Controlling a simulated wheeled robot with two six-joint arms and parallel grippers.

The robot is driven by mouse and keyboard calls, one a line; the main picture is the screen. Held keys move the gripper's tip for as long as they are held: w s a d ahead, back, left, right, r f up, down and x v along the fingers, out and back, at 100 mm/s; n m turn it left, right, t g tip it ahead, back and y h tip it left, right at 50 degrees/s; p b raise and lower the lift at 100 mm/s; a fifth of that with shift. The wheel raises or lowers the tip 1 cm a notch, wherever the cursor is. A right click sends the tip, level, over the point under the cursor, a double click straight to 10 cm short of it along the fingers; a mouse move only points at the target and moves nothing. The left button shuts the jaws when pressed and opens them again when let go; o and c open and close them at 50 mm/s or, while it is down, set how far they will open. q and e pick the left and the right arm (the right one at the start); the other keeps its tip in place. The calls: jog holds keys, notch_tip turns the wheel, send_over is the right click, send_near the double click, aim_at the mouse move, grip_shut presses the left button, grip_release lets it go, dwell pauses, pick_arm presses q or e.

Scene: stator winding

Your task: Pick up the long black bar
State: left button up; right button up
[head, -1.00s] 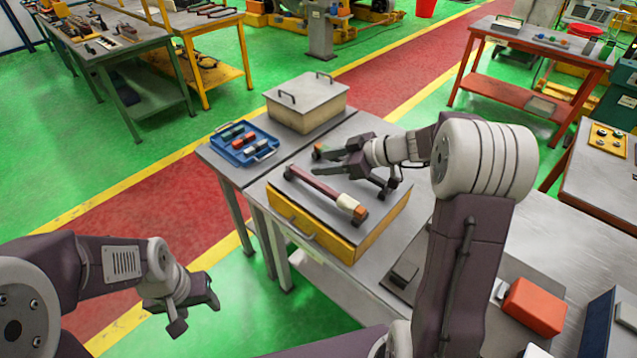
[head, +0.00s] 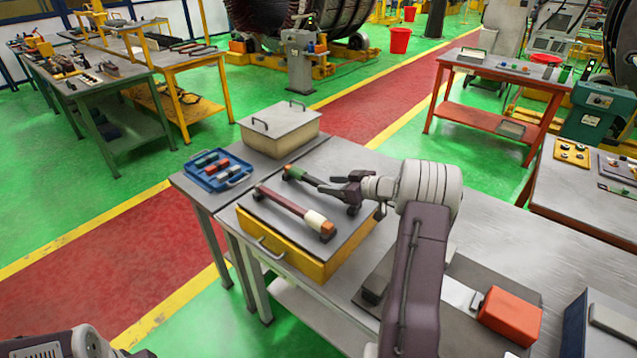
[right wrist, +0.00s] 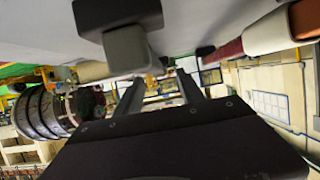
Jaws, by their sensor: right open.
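A long bar (head: 281,200) lies slanting across the top of the yellow-sided box. It looks dark maroon rather than plain black, with a white sleeve and a brown end. The maroon and white bar also shows at the top right of the right wrist view (right wrist: 260,35). My right gripper (head: 338,198) is open beside the long bar, low over the box top, apart from the bar. My left gripper is not visible; only part of that arm shows at bottom left.
The yellow-sided box (head: 285,243) stands on a grey table. A blue tray (head: 218,184) with several small blocks and a beige lidded case (head: 280,130) stand behind it. An orange-red block (head: 509,314) lies at the right.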

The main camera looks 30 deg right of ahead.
aim_at(319, 182)
jog(key=shift+w+a+f, duration=0.15)
jog(key=shift+w+f, duration=0.15)
jog(key=shift+w, duration=0.3)
jog(key=shift+w+a+f+p, duration=0.1)
jog(key=shift+w+a+p, duration=0.1)
jog(key=shift+w+p, duration=0.4)
jog(key=shift+w+a+f+p, duration=0.1)
jog(key=shift+w+a+p, duration=0.1)
jog(key=shift+w+p, duration=0.4)
jog(key=shift+x, duration=1.05)
jog(key=shift+w+d+f, duration=0.1)
jog(key=shift+w+f, duration=0.05)
jog(key=shift+f, duration=0.15)
jog(key=shift+r, duration=0.1)
grip_shut()
